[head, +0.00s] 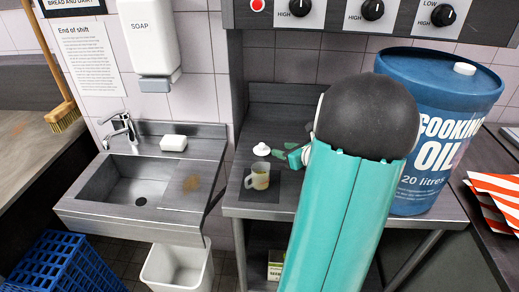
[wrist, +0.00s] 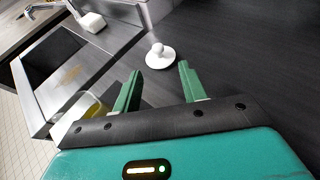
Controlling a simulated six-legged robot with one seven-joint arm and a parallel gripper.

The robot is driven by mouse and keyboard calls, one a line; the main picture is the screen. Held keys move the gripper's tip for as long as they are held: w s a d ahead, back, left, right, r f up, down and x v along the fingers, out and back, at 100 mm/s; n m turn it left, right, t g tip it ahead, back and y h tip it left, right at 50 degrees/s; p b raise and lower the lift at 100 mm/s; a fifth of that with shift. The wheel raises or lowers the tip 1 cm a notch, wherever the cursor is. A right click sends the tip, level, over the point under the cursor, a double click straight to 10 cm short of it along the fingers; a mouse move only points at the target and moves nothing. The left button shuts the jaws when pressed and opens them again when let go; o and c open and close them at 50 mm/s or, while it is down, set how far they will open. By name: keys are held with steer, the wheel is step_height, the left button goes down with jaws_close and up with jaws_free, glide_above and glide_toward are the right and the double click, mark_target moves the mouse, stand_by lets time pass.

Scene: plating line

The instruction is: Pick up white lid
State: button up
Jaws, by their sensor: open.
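The white lid (head: 262,149) is a small round disc with a knob on top. It lies knob up on the dark counter, behind a mug (head: 259,176). In the wrist view the white lid (wrist: 160,55) sits ahead of the gap between my fingers. My gripper (wrist: 158,75) has its two green fingers apart with nothing between them. In the head view my gripper (head: 290,156) is just right of the lid, partly hidden by my own arm.
A blue cooking oil drum (head: 440,130) stands on the counter at right. A sink (head: 140,185) with a white block (head: 174,143) is at left. The mug also shows beside my left finger in the wrist view (wrist: 90,106).

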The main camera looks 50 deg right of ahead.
mark_target(263, 145)
steer(key=shift+w+f, duration=0.2)
steer(key=shift+f, duration=0.1)
steer(key=x, duration=0.5)
steer(key=shift+w, duration=0.2)
steer(key=shift+a+x, duration=0.2)
steer(key=shift+x, duration=2.85)
steer(key=shift+r, duration=0.2)
jaws_close()
